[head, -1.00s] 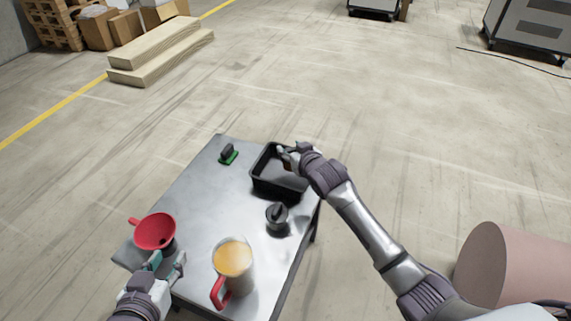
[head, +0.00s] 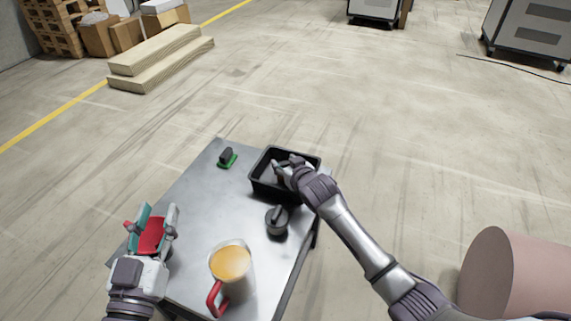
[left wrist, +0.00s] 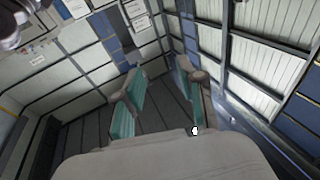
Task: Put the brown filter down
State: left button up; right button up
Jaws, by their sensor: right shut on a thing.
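My right gripper (head: 279,168) reaches into the black bin (head: 254,187) on the metal table, low between its walls. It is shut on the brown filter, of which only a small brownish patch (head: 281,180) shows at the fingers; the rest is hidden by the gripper. I cannot tell whether the filter touches the bin floor.
A jug with orange contents and a red handle (head: 230,270) stands at the table's near edge. A dark grey lidded pot (head: 277,222) stands close before the bin. A green-based dark block (head: 227,157) lies at the far left corner. The table's middle (head: 205,205) is clear.

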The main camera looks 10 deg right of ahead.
jog(key=shift+f, duration=0.15)
jog(key=o, duration=1.2)
jog(key=shift+c, duration=0.2)
